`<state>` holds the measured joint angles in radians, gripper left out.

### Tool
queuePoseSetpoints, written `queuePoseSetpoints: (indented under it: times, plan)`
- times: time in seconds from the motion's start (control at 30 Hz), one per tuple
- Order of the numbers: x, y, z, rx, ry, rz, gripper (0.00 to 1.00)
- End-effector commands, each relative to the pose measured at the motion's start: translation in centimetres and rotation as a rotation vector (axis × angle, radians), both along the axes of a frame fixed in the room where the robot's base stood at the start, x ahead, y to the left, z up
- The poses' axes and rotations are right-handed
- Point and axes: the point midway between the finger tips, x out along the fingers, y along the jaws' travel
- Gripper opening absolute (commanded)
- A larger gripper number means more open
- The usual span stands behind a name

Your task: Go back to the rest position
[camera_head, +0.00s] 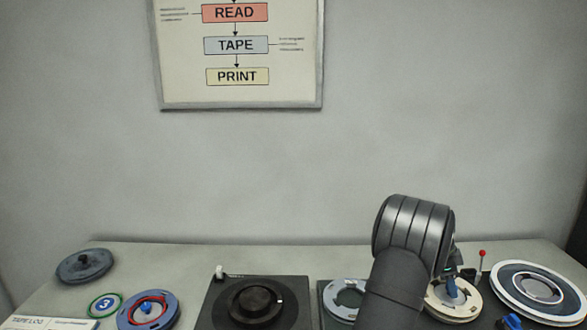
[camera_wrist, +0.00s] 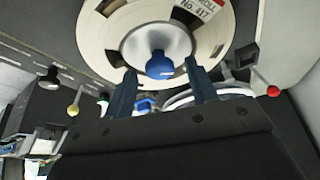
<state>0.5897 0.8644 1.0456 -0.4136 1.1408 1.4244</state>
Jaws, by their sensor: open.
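My gripper (camera_wrist: 161,70) is open in the wrist view. Its two dark blue fingers stand apart, one on each side of a blue knob (camera_wrist: 160,64) in the picture, with gaps showing. The knob sits at the silver hub of a cream reel (camera_wrist: 100,40) with a red and white label reading "No. 417". I cannot tell how far the fingertips are from the reel. In the head view my arm bends down over the right part of the table, and the gripper is mostly hidden behind it, above the cream reel (camera_head: 463,309).
A black unit with a round dial (camera_head: 255,302) stands left of the arm. A red-tipped lever (camera_head: 482,254) rises close right of the gripper. A large white-rimmed reel (camera_head: 540,287) lies far right. A grey lid (camera_head: 84,266) and a blue reel (camera_head: 165,320) lie left.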

Motion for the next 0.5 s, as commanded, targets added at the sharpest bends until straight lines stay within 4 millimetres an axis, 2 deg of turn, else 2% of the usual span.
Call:
queuePoseSetpoints:
  times: [0.5]
  plan:
    - [-0.43, 0.02, 0.0, 0.0, 0.0, 0.417, 0.52]
